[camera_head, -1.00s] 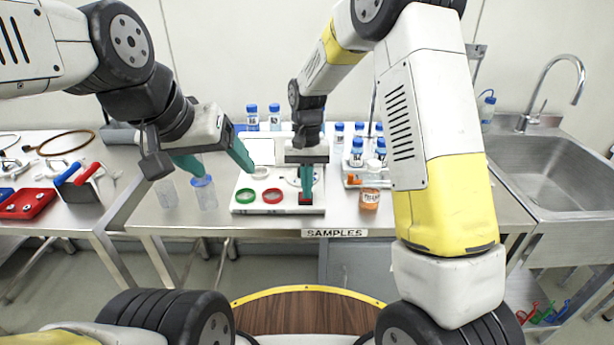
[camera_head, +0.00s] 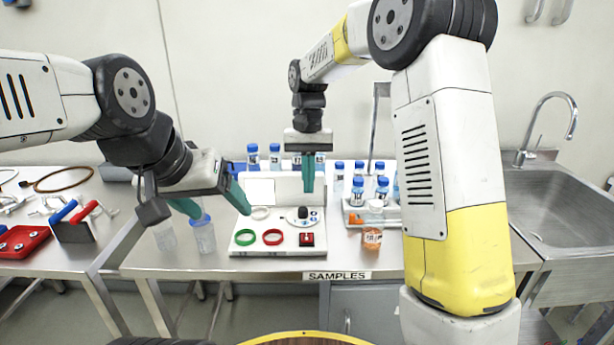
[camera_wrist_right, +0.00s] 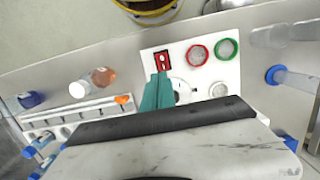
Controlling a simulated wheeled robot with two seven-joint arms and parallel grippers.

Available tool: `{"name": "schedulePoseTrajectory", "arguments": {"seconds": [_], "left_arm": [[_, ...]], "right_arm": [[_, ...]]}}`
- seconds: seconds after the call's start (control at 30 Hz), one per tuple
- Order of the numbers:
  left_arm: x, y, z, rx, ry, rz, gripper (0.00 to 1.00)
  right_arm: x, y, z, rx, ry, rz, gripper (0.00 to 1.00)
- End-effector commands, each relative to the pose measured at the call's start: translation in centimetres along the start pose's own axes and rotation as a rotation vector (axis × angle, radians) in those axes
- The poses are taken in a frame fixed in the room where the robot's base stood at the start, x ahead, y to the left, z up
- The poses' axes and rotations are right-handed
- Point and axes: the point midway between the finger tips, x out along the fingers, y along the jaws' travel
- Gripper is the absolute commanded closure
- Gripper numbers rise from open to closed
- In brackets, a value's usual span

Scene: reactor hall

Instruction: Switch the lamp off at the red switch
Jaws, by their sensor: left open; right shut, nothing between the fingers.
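The red switch (camera_head: 307,240) sits at the front right of a white panel box (camera_head: 288,250). It also shows in the right wrist view (camera_wrist_right: 164,60), just beyond my fingertips. Beside it on the panel are a red ring (camera_head: 272,237), a green ring (camera_head: 245,237), a pale ring (camera_head: 260,213) and a black knob (camera_head: 302,212). I cannot tell which part is the lamp or whether it is lit. My right gripper (camera_head: 309,190) is shut and empty, raised above the panel behind the switch. My left gripper (camera_head: 214,205) is open and empty at the panel's left side.
Blue-capped bottles (camera_head: 358,190) stand in a rack right of the panel, with an orange jar (camera_head: 372,238) in front. Clear blue-topped containers (camera_head: 203,235) stand close to my left gripper. A sink (camera_head: 565,210) is at the right. Bare bench lies before the panel.

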Motion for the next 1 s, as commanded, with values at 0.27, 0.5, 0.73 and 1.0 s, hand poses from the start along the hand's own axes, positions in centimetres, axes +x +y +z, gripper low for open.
{"name": "schedulePoseTrajectory", "arguments": {"seconds": [0.27,0.5,0.73,1.0], "left_arm": [[0.0,0.0,0.0,0.000,0.000,0.000,0.26],[0.0,0.0,0.0,0.000,0.000,0.000,0.26],[0.0,0.0,0.0,0.000,0.000,0.000,0.26],[0.0,0.0,0.0,0.000,0.000,0.000,0.26]], "right_arm": [[-0.9,-0.1,0.1,-0.001,0.000,0.000,1.00],[-1.1,0.1,0.1,-0.002,0.005,0.001,1.00],[-0.9,0.1,0.1,-0.001,0.003,0.001,1.00],[2.6,0.1,0.1,-0.001,-0.001,0.003,1.00]]}}
